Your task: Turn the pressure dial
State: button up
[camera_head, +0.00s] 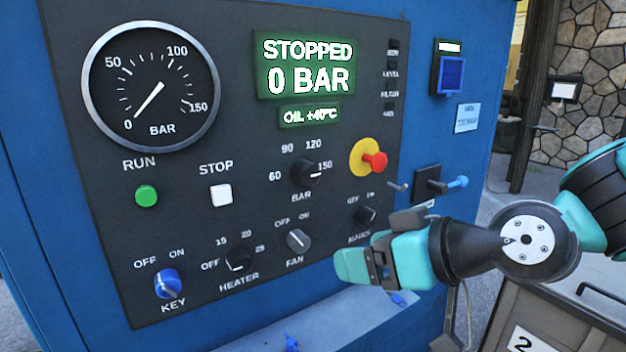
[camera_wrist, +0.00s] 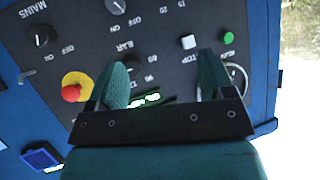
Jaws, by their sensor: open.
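The pressure dial (camera_head: 305,173) is a black knob above the label BAR, with 60, 90, 120 and 150 around it; its white mark points right, towards 150. In the wrist view, upside down, the dial (camera_wrist: 132,59) is partly hidden by the left finger. My gripper (camera_head: 358,262) is open and empty, in front of the panel, below and right of the dial, apart from it. Both fingers (camera_wrist: 160,66) show in the wrist view. The display (camera_head: 305,66) reads STOPPED, 0 BAR. The gauge (camera_head: 152,87) needle is at 0.
A red emergency button (camera_head: 375,161) on a yellow disc is right of the dial. The fan switch (camera_head: 298,240), mains switch (camera_head: 364,214), heater switch (camera_head: 238,258), blue key switch (camera_head: 167,284), green run button (camera_head: 146,196) and white stop button (camera_head: 221,195) are nearby. A blue-tipped lever (camera_head: 457,182) sticks out at the right.

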jog(key=w+r+m+t, duration=0.1)
jog(key=w+r+t, duration=0.1)
jog(key=w+t, duration=0.45)
jog(key=p, duration=1.1)
send_near(311, 177)
jog(key=shift+m+t, duration=0.3)
jog(key=shift+t, duration=0.05)
jog(key=x, duration=0.9)
jog(key=shift+a+f, duration=0.15)
jog(key=shift+a, duration=0.05)
jog(key=shift+w+a+f, duration=0.1)
jog(key=shift+w+a, duration=0.2)
jog(key=shift+w, duration=0.25)
jog(key=c, duration=0.9)
